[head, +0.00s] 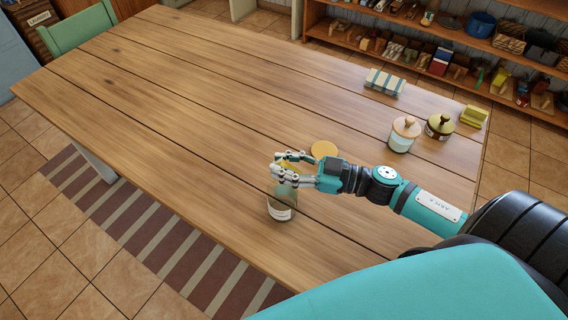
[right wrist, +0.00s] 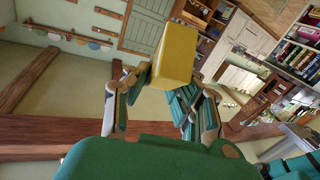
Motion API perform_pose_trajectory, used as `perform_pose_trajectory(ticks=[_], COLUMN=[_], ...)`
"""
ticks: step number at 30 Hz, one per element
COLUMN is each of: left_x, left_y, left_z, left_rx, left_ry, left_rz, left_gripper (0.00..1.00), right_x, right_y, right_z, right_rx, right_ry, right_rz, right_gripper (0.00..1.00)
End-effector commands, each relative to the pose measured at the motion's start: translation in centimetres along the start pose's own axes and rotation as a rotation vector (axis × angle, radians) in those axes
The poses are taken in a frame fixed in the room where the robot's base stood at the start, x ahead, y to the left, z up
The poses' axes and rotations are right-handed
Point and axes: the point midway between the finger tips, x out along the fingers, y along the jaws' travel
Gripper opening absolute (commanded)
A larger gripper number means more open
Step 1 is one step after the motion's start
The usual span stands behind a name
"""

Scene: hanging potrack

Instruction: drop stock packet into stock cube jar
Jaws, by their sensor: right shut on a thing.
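My right gripper (head: 284,169) is shut on a small yellow stock packet (head: 291,165). In the right wrist view the stock packet (right wrist: 174,56) is a yellow block between the fingers of my right gripper (right wrist: 158,84). In the head view the gripper is over the mouth of a glass stock cube jar (head: 282,205) with a white label. The jar stands upright on the table, and the gripper hides part of its rim. I cannot tell whether the packet is inside the rim. My left gripper is not in view.
A round wooden lid (head: 324,149) lies behind the gripper on the wooden table (head: 190,110). Farther right stand a pale lidded jar (head: 403,135), a dark lidded jar (head: 439,126), yellow packets (head: 473,116) and a striped cloth (head: 385,82). The table's left side is clear.

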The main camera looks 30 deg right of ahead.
Motion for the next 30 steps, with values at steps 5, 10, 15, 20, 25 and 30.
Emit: perform_pose_trajectory(ticks=[5, 10, 15, 20, 25, 30], left_x=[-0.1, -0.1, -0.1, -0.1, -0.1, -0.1], left_y=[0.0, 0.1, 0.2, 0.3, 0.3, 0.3], left_z=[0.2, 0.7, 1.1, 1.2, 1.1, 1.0], left_rx=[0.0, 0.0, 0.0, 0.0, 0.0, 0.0], left_ry=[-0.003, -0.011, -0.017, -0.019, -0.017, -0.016], left_rz=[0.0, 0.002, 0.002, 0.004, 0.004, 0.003], left_gripper=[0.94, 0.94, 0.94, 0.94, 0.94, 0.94], right_x=[0.0, 0.0, 0.0, -0.2, -2.1, -5.8], right_y=[0.0, 0.0, 0.0, 0.0, -0.1, -0.1], right_z=[-0.1, -0.1, -0.1, 0.0, 0.1, 0.2], right_rx=[0.0, 0.0, 0.0, 0.0, 0.004, 0.004], right_ry=[0.0, 0.0, 0.0, -0.001, -0.005, -0.007], right_rz=[0.0, 0.0, 0.0, 0.0, 0.0, 0.001], right_gripper=[0.23, 0.46, 0.49, 0.49, 0.49, 0.49])
